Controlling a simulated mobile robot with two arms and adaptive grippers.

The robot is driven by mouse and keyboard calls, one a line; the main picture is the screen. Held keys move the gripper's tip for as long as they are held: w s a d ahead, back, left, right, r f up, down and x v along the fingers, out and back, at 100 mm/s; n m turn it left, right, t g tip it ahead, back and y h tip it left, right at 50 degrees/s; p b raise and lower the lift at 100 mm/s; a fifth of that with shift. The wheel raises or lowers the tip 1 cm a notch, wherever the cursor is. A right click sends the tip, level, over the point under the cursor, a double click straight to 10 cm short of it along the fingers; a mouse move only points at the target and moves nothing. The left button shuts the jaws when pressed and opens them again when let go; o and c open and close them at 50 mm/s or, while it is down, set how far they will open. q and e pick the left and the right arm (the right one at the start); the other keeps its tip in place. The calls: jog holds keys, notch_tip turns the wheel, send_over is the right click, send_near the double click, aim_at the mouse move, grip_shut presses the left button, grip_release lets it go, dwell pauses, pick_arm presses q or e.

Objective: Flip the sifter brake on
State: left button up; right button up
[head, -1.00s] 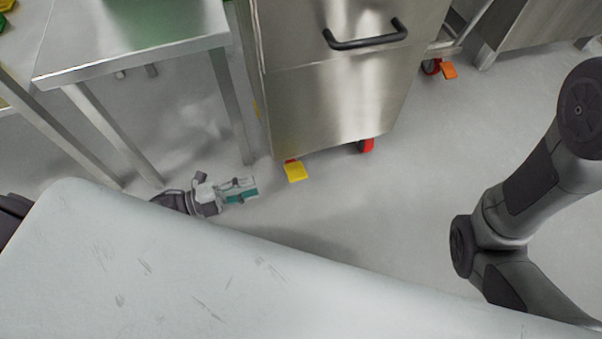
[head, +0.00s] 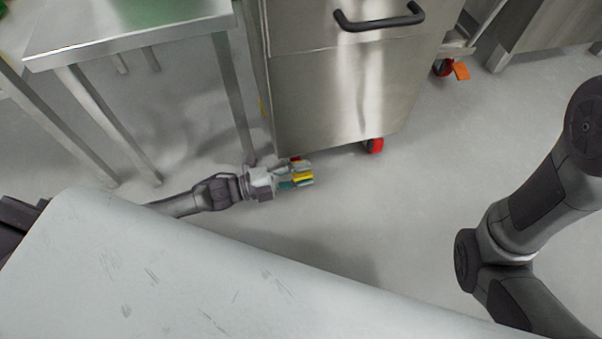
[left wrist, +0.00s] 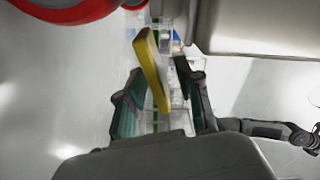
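A yellow brake pedal (head: 303,178) sits low at the front caster of the steel cabinet (head: 335,105). My left gripper (head: 299,177) is down near the floor at this pedal. In the left wrist view, the yellow pedal (left wrist: 152,70) stands tilted, between or just beyond the two fingers. The left gripper (left wrist: 160,95) is open there, with a finger on either side of the pedal and visible gaps. I cannot tell whether a finger touches it. My right arm shows at the right of the head view, but its gripper is out of view.
The caster's red wheel (left wrist: 70,8) is close by at upper left in the left wrist view. A steel table (head: 130,30) with legs stands left of the cabinet. Another caster with an orange pedal (head: 461,71) is at upper right. Floor right of the gripper is clear.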

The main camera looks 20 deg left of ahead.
pick_arm(q)
grip_shut()
jog(key=shift+f, duration=0.1)
jog(key=m, duration=0.1)
jog(key=f+m, duration=0.1)
jog(key=shift+s+d+m, duration=0.1)
jog(key=shift+m, duration=0.2)
jog(key=shift+f+m+b, duration=0.3)
jog(key=shift+f+m, duration=0.1)
jog(key=shift+m, duration=0.7)
jog(key=shift+f+m+b, duration=0.3)
jog(key=shift+f+m, duration=0.05)
jog(key=shift+m, duration=0.75)
grip_release()
